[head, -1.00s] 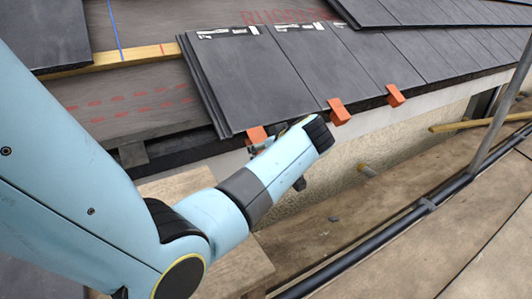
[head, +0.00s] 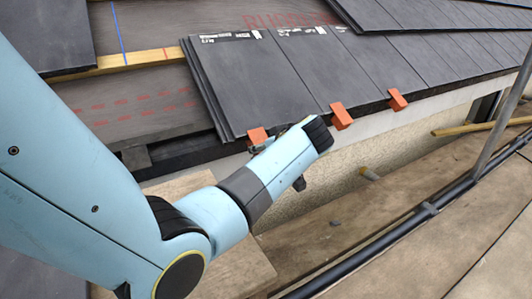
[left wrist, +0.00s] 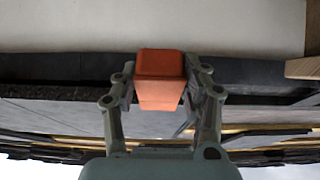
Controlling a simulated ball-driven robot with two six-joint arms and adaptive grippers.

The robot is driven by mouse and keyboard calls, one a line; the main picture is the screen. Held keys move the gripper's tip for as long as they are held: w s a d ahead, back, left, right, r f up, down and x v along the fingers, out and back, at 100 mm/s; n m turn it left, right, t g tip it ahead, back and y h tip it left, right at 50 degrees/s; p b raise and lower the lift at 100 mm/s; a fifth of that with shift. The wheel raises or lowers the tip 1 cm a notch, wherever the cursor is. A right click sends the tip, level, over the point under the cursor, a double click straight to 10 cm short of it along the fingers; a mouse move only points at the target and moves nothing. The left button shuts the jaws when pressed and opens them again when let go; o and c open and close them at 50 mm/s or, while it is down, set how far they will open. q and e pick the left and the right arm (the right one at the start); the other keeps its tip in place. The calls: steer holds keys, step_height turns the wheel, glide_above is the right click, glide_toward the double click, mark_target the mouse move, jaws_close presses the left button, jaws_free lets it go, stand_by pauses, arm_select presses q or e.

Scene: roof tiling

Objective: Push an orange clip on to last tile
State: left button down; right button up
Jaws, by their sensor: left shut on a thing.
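An orange clip (head: 257,136) is at the lower edge of the last tile (head: 252,85), the leftmost grey tile of the eaves row. My left gripper (head: 262,145) is at this edge, mostly hidden behind its own wrist in the head view. In the left wrist view the gripper's two fingers (left wrist: 160,98) are shut on the sides of the orange clip (left wrist: 160,75). The clip is in front of the dark tile edge (left wrist: 60,68). I cannot tell how far the clip is seated. My right gripper is not in view.
Two more orange clips (head: 341,117) (head: 398,100) sit on the eaves edge to the right. A wooden batten (head: 140,60) and bare underlay (head: 130,95) show left of the last tile. A scaffold tube (head: 400,222) runs along the boards below.

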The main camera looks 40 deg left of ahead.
arm_select(q)
steer(key=shift+w+a+r, duration=0.4)
steer(key=shift+a+r, duration=0.25)
steer(key=shift+a, duration=0.2)
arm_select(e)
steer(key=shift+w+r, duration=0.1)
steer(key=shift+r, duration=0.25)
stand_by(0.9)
arm_select(q)
steer(key=c, duration=0.6)
jaws_free()
steer(key=shift+f, duration=0.1)
steer(key=shift+s+d+p, duration=0.1)
steer(key=shift+p, duration=0.25)
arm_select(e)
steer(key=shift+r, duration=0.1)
